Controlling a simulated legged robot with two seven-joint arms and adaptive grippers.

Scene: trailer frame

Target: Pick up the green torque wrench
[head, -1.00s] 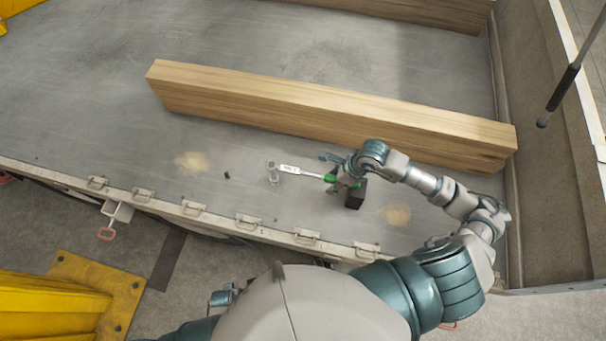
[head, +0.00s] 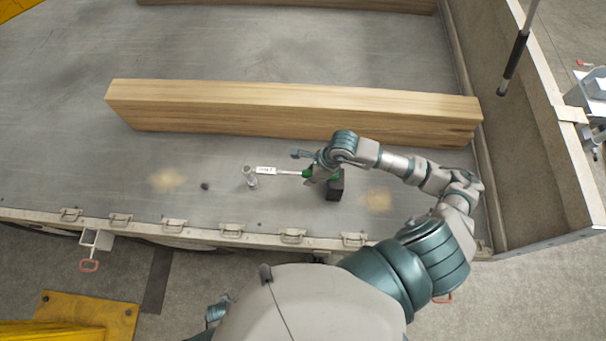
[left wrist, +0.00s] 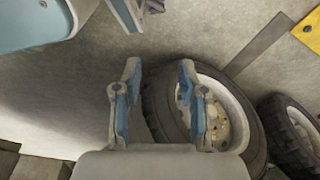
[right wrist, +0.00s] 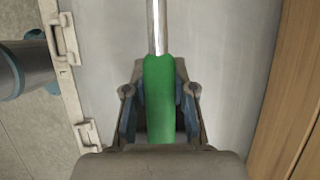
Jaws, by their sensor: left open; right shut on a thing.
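The green torque wrench has a green handle and a silver shaft (head: 288,173), which points left in the head view over the trailer bed. In the right wrist view the green handle (right wrist: 160,95) lies between the fingers of my right gripper (right wrist: 160,100). My right gripper (head: 314,174) is shut on the handle. I cannot tell whether the wrench is lifted clear of the bed. My left gripper (left wrist: 158,85) is open and empty, low beside the trailer, with a wheel behind it.
A long wooden beam (head: 290,105) lies behind the wrench. A black block (head: 335,187) and a small metal part (head: 249,178) are close by. A dark small piece (head: 205,186) lies further left. The trailer side wall (head: 500,130) stands at right. The bed's left part is clear.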

